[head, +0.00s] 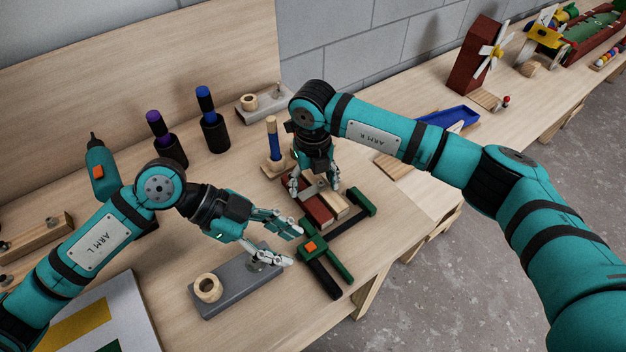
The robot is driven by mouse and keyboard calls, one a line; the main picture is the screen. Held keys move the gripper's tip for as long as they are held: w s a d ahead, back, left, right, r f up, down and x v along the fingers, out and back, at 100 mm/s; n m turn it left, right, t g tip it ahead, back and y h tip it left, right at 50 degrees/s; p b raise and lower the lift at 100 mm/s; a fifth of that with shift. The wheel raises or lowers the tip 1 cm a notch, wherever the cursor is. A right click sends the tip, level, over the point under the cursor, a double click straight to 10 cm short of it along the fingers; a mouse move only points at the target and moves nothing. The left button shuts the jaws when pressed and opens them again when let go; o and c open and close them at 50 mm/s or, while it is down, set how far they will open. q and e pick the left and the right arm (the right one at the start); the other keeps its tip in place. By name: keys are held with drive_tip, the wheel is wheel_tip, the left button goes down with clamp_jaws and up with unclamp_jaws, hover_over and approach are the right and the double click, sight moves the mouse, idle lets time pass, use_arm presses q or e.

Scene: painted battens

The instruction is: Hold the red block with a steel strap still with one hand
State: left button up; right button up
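The red block (319,212) lies beside a pale wooden block (334,205) among dark green and black battens on the table. A small greyish patch at its far end may be the steel strap; my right gripper partly hides it. My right gripper (314,187) points down over the far end of the two blocks, fingers spread apart. I cannot tell whether a finger touches the red block. My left gripper (292,246) is open and empty, fingers pointing right, left of the battens and above the far end of a grey board.
The grey board (232,284) carries a wooden ring (208,287). A green batten with an orange patch (311,246) lies right of my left gripper. The table's edge is close on the right.

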drive_tip(key=c, duration=0.7)
use_arm(q)
drive_tip(key=shift+o, duration=1.2)
drive_tip(key=shift+d, duration=0.1)
drive_tip(key=o, duration=0.3)
drive_tip(key=d+m, duration=0.1)
drive_tip(key=s+d+m+y, duration=0.1)
drive_tip(key=d, duration=0.1)
drive_tip(key=d+g+y, duration=0.1)
drive_tip(key=shift+s+d+r+m, duration=0.15)
drive_tip(key=shift+d+r+m, duration=0.05)
drive_tip(key=shift+r+m, duration=0.2)
use_arm(e)
drive_tip(key=shift+c, duration=0.2)
drive_tip(key=shift+d, duration=0.1)
use_arm(q)
drive_tip(key=m+t+y, duration=0.3)
drive_tip(key=m+y, duration=0.3)
drive_tip(key=y, duration=0.2)
hover_over(332, 270)
drive_tip(key=s, duration=0.1)
drive_tip(key=shift+s+a+f, duration=0.1)
drive_tip(key=shift+a+f, duration=0.05)
drive_tip(key=shift+f, duration=4.55)
